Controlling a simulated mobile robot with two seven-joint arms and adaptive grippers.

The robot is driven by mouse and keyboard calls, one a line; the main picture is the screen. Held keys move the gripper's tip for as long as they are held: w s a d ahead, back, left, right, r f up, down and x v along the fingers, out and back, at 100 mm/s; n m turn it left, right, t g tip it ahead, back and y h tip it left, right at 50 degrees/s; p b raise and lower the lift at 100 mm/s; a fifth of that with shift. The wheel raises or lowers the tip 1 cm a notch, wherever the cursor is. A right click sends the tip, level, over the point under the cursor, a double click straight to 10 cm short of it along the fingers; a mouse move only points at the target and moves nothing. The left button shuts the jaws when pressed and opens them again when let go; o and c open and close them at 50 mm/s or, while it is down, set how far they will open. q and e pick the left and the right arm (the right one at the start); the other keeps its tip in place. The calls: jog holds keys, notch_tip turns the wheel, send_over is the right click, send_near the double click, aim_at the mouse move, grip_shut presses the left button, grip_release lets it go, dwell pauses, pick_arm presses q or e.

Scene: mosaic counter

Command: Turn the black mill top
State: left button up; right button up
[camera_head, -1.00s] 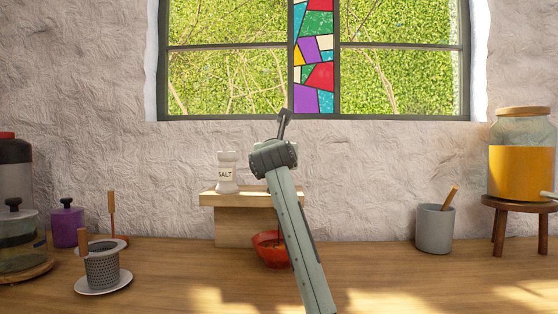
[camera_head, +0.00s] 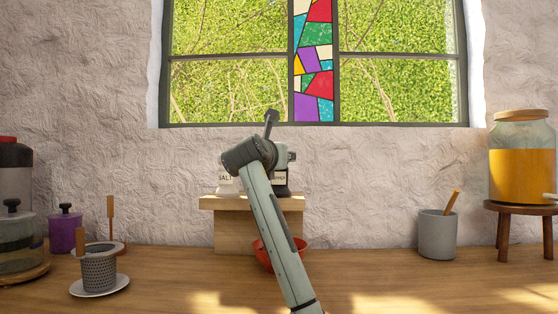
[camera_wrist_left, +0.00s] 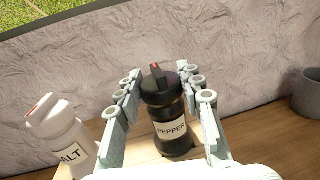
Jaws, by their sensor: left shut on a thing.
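The black pepper mill (camera_wrist_left: 170,120) stands upright in the left wrist view, with a dark knobbed top (camera_wrist_left: 158,86) and a white PEPPER label. My left gripper (camera_wrist_left: 160,76) has a finger on each side of it and is shut on the mill around its upper part. In the head view my left arm hides most of the mill; a dark part of it (camera_head: 282,190) shows behind the wrist on the wooden stand (camera_head: 233,232). The white salt mill (camera_wrist_left: 58,130) is to the left, partly hidden in the head view (camera_head: 226,187). My right gripper is not in view.
A red bowl (camera_head: 263,256) sits in front of the stand, partly behind my arm. A grey cup (camera_head: 437,235) and a jar on a stool (camera_head: 519,170) are at the right. A strainer (camera_head: 99,272) and pots stand at the left. The wall is close behind.

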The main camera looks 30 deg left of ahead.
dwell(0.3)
pick_arm(q)
jog(key=o, duration=1.2)
jog(key=v, duration=1.2)
